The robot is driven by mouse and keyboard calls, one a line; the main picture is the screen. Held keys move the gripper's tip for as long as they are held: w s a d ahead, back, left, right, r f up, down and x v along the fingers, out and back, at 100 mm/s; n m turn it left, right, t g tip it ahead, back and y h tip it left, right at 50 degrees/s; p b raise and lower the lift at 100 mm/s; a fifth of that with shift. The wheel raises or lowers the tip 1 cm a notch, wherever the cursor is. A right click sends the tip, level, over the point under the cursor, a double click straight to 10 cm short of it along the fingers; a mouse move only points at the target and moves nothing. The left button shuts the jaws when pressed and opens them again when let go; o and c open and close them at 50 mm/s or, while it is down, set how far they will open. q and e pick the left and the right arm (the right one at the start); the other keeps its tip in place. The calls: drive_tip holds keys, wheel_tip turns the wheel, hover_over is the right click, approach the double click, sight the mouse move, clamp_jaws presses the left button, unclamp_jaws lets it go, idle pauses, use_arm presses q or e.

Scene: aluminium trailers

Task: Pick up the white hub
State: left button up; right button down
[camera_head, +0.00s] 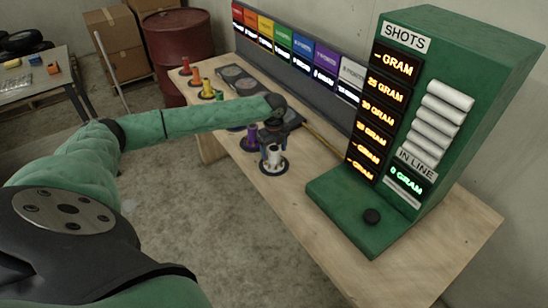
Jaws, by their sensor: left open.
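The white hub (274,157) stands upright on a dark round base on the wooden table (330,232). My left arm reaches across from the left, and my left gripper (272,138) points down right at the top of the white hub. The gripper is open; its dark fingers are small here, and I cannot tell whether they touch the hub or stand around it. A purple hub (251,136) stands just to the left of the gripper. My right gripper is out of view.
Red (185,66), orange and yellow (206,88) hubs line the table's far left. A panel with coloured labels (290,42) runs along the back.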

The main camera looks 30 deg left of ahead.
use_arm(q)
clamp_jaws()
idle(0.3)
drive_tip(key=shift+r, duration=0.1)
